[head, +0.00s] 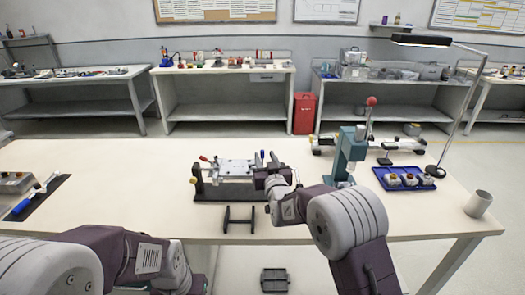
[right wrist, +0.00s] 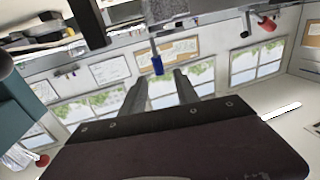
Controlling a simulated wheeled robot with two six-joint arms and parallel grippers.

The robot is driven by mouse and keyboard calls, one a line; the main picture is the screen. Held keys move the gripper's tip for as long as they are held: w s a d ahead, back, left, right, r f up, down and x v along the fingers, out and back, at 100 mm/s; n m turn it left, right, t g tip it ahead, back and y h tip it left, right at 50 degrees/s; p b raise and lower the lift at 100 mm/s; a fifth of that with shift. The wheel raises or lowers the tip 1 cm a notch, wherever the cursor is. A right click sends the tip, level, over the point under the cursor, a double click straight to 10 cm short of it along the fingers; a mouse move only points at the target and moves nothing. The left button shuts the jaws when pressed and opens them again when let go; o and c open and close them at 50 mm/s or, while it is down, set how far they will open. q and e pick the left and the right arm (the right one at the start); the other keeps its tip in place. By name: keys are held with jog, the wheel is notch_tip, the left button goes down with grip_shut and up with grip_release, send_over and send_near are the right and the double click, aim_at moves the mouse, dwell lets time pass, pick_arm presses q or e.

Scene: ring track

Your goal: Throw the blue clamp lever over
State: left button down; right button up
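The blue clamp lever (right wrist: 157,65) shows in the right wrist view, its blue grip end lying ahead of the gap between my fingers. The clamp fixture (head: 233,169) stands on the table in the head view, with a red lever (head: 204,159) at its left end; that red grip also shows in the right wrist view (right wrist: 267,24). My right gripper (right wrist: 158,88) is open, with nothing between its fingers. In the head view it is at the fixture's right end, where the wrist partly hides the parts. My left arm is low at the left; its gripper is out of view.
Beyond are a blue tray (head: 407,178), a grey cup (head: 478,204) and a lamp (head: 453,105). A blue-handled tool (head: 22,207) lies on a dark mat at left.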

jog(key=w, duration=0.2)
jog(key=w+a, duration=0.1)
jog(key=w, duration=0.4)
jog(key=shift+w+a+f+p, duration=0.15)
jog(key=shift+w+a+p, duration=0.1)
jog(key=shift+w+p, duration=0.1)
grip_shut()
